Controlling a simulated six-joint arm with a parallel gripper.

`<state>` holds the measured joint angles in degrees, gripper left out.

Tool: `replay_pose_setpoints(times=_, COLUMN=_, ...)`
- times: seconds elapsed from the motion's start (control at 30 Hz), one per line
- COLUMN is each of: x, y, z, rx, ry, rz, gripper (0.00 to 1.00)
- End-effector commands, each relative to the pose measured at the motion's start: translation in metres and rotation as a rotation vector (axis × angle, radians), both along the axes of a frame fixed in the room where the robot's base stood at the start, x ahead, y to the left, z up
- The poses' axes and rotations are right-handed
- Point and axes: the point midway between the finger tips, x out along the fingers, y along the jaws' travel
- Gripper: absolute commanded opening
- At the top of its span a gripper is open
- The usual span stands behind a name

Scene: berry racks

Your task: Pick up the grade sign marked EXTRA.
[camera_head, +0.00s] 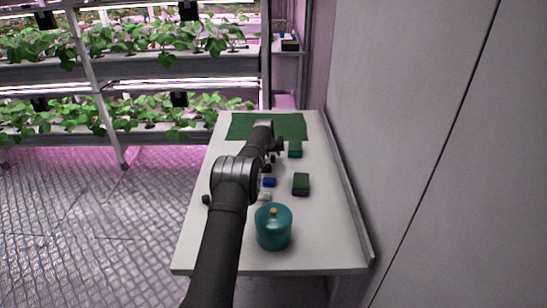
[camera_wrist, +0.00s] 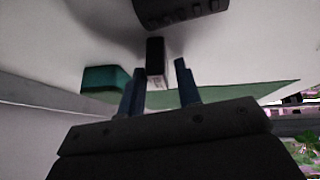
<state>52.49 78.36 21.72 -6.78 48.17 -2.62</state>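My gripper (camera_wrist: 159,65) is open in the wrist view, with its two blue fingers apart. A small upright dark block with a pale lower face (camera_wrist: 156,58) stands ahead of the gap between the fingertips. It may be a grade sign, but no lettering is readable, so I cannot tell whether it is marked EXTRA. In the head view my gripper (camera_head: 275,145) is low over the table near the green mat, and my arm hides part of that area. I cannot pick out the EXTRA sign there.
A green mat (camera_head: 240,127) covers the table's far end. A teal-green box (camera_head: 295,150) is right of my gripper; it also shows in the wrist view (camera_wrist: 103,79). Nearer are a dark green box (camera_head: 301,183), a blue item (camera_head: 269,182) and a teal lidded jar (camera_head: 273,230). A wall stands right.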

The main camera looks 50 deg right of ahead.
Motion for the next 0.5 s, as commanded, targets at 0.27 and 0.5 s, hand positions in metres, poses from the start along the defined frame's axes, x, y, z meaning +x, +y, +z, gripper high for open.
replay_pose_setpoints(times=0.27, x=0.0018, y=-0.0036, z=-0.0063, rx=0.0, ry=0.0, rz=0.0, gripper=0.31)
replay_pose_setpoints(times=0.5, x=0.0017, y=-0.0035, z=-0.0063, rx=0.0, ry=0.0, rz=0.0, gripper=0.1)
